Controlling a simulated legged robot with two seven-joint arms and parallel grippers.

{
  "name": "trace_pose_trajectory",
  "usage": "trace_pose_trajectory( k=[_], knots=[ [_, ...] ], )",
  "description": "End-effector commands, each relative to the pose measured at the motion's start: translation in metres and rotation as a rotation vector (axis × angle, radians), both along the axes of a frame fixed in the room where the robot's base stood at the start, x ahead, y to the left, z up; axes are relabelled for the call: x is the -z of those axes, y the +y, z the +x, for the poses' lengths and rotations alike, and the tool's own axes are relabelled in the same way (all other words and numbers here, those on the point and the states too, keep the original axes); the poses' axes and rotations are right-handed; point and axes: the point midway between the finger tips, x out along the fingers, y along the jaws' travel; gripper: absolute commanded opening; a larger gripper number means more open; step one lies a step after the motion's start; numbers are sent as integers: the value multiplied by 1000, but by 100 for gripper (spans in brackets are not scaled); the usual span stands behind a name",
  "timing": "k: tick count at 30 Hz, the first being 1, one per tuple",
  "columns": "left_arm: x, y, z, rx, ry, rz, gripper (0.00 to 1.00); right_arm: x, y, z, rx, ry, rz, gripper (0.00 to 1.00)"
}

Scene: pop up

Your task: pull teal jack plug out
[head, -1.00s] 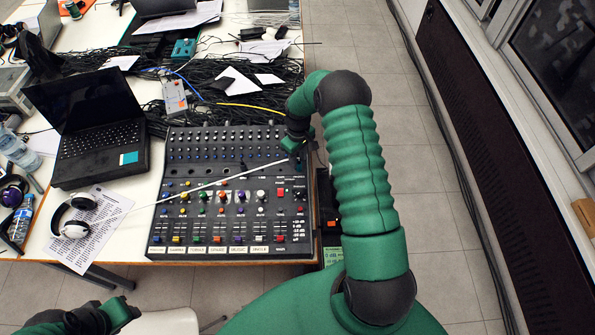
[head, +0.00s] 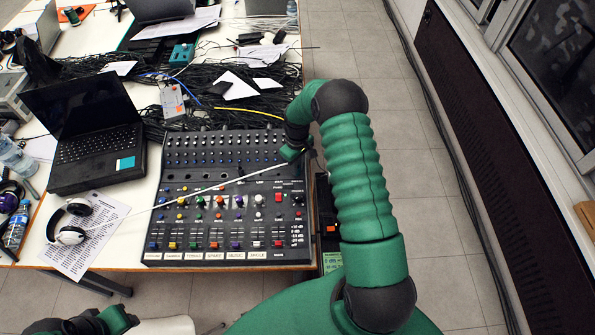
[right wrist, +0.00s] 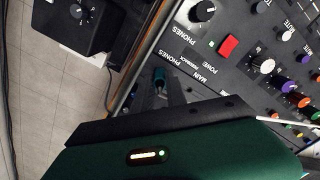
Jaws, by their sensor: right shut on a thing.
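The black mixing console (head: 200,222) stands on the table. My right gripper (head: 287,155) is at its upper right part, over the right edge. In the right wrist view the small teal jack plug (right wrist: 159,76) shows at the tips of the fingers (right wrist: 166,88), by the "MAIN PHONES" marking. The gripper is shut on the plug. My palm hides part of the fingers, and I cannot tell how deep the plug sits in its socket. A pale cable (head: 205,186) runs from near the gripper across the console towards the headphones (head: 69,222). My left gripper (head: 120,318) is at the bottom left, away from the console.
A black laptop (head: 95,150) stands left of the console. Tangled black cables (head: 255,105) lie behind it. Coloured knobs cover the console near the pale cable. Open floor lies right of the table, beside a wall heater (head: 480,150).

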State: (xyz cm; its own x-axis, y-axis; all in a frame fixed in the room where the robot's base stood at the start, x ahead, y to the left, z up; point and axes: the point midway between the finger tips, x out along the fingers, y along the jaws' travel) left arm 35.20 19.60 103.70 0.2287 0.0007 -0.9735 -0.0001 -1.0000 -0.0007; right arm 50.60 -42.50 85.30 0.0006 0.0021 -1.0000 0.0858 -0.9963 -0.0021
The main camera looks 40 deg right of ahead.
Motion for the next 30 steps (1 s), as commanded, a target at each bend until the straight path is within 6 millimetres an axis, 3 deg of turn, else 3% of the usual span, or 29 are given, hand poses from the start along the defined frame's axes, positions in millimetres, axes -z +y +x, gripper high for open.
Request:
trace_pose_trajectory(
  k=[14,30],
  knots=[
    [-7,0,0,0,0,0,36,-9,-2,-1,1,0,-3,0],
    [-44,0,0,0,0,0,36,-60,-1,-1,0,0,-2,0]
  ],
)
